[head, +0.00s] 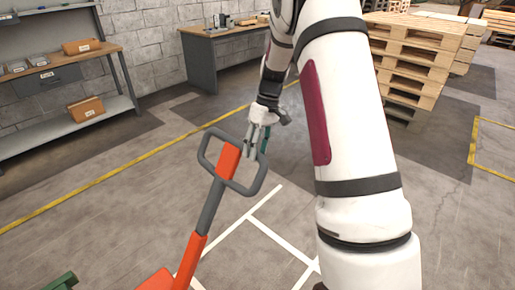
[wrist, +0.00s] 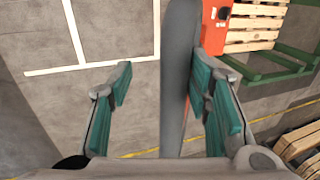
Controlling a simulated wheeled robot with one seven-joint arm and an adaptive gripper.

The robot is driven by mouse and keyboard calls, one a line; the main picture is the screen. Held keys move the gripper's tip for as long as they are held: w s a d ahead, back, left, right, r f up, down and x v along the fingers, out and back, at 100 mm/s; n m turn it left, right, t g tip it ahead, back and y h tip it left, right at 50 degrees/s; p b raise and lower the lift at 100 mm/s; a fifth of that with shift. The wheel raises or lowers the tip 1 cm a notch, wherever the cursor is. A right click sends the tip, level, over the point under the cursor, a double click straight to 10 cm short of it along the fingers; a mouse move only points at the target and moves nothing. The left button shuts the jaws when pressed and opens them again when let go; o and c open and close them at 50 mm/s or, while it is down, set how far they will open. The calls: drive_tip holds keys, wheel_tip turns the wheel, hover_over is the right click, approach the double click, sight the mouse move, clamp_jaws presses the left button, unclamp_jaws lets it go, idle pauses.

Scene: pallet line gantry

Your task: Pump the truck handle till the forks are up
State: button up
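The pallet truck's handle is a grey loop (head: 258,186) with a red centre, on a grey and red shaft (head: 208,210) that leans up from the lower left. My gripper (head: 256,148) is at the loop's upper right part. In the wrist view my gripper (wrist: 165,95) has its teal-padded fingers spread wide. The grey handle bar (wrist: 180,70) runs between them, close to or touching the right finger and clear of the left one. The forks cannot be made out in the head view.
A workbench (head: 60,68) with cardboard boxes stands at the left. A desk (head: 205,60) is at the back wall. Stacked wooden pallets (head: 412,60) stand at the back right. A green frame (wrist: 262,72) and wooden slats (wrist: 255,25) show in the wrist view. The marked floor around the handle is clear.

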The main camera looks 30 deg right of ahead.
drive_tip(key=s+v, duration=0.1)
drive_tip(key=v, duration=1.1)
drive_tip(key=shift+w, duration=0.45)
